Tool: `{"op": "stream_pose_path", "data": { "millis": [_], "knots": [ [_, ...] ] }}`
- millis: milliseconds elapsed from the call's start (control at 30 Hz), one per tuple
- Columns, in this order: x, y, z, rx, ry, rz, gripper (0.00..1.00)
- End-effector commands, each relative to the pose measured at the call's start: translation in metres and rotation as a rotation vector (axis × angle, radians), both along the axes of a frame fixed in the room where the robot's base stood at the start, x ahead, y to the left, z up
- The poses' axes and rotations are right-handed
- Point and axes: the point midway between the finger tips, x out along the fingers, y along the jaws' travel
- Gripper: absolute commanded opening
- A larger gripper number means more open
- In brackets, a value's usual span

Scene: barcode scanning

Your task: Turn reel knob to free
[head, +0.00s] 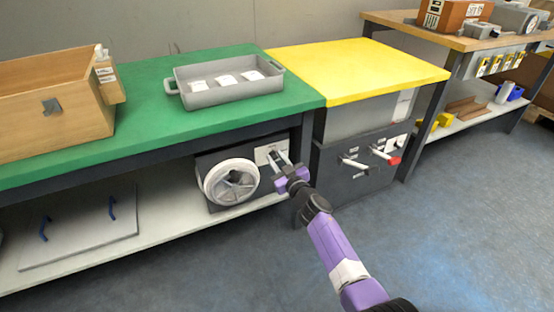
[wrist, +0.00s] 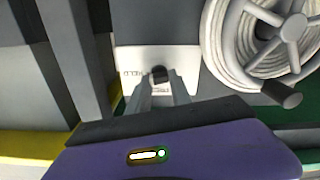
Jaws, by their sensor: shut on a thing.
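The small black reel knob (wrist: 159,73) is on a white label plate (wrist: 180,58) and sits between my gripper's fingertips. Lettering shows on the plate beside the knob but is too blurred and partly covered to read surely. My gripper (wrist: 160,84) is shut on the knob. In the head view my gripper (head: 278,160) reaches the plate (head: 262,155) on the front of a dark box under the green bench, and the knob is hidden behind the fingers. The white reel (head: 207,186) is just left of my gripper; the wrist view shows it at upper right (wrist: 230,45).
A dark crank handle (wrist: 281,93) projects from the reel close to my gripper. A dark cabinet (head: 340,190) with levers, one red-tipped, stands to the right. The green bench top (head: 150,130) overhangs above. A grey tray (head: 222,97) stands on it. The floor in front is clear.

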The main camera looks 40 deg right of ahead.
Motion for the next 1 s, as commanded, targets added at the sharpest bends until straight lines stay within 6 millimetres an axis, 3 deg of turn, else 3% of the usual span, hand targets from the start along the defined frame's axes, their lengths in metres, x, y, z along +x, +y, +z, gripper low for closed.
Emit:
{"op": "stream_pose_path", "data": {
  "millis": [1000],
  "knots": [
    [0.0002, 0.0033, -0.0053, -0.921, 0.267, 0.0, 0.0]
  ]
}}
